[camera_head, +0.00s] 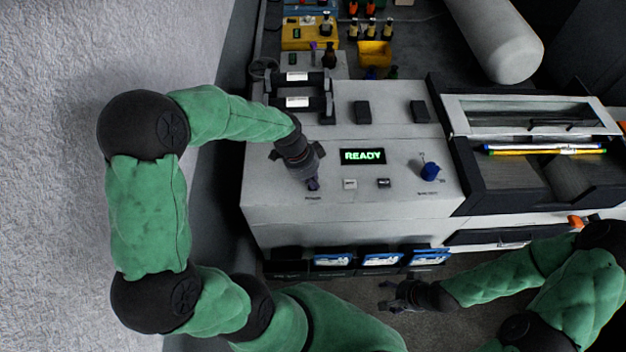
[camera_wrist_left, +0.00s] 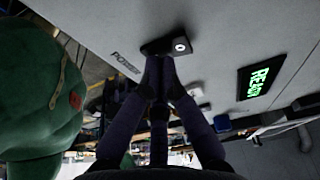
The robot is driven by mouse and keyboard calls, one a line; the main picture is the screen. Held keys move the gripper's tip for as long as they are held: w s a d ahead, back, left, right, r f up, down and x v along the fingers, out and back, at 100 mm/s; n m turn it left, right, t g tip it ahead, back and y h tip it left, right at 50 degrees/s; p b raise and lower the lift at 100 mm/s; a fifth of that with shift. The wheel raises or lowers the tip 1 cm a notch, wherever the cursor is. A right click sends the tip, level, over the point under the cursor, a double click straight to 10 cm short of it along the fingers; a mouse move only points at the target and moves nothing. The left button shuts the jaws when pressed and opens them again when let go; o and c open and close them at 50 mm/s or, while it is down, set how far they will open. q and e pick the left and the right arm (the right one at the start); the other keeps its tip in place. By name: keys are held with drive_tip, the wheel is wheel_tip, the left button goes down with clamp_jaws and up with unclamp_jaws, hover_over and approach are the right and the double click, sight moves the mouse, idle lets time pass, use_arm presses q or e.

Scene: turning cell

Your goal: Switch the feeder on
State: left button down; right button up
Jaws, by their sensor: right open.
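The feeder is a grey machine (camera_head: 270,205) with a green READY display (camera_head: 362,156) on its top panel. The display also shows in the left wrist view (camera_wrist_left: 259,79). There, a small black switch (camera_wrist_left: 160,46) with a pale round spot sits beside the word POWER. My left gripper (camera_head: 313,185) is over the panel's left part, and in the left wrist view its fingertips (camera_wrist_left: 160,62) are together right at the switch. I cannot tell whether they touch it. The gripper hides the switch in the head view. My right gripper (camera_head: 384,296) is open and empty in front of the machine.
A blue knob (camera_head: 430,171) and two small buttons (camera_head: 350,184) (camera_head: 384,183) are on the panel, right of my left gripper. Black handles (camera_head: 328,92) stand behind. Blue-labelled bins (camera_head: 382,260) line the machine's front. A windowed machine section (camera_head: 483,103) is at right.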

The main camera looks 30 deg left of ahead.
use_arm(q)
drive_tip(key=shift+w+a+r, duration=0.15)
drive_tip(key=shift+w+a, duration=0.25)
drive_tip(key=shift+w, duration=0.2)
drive_tip(key=v, duration=1.2)
idle(0.4)
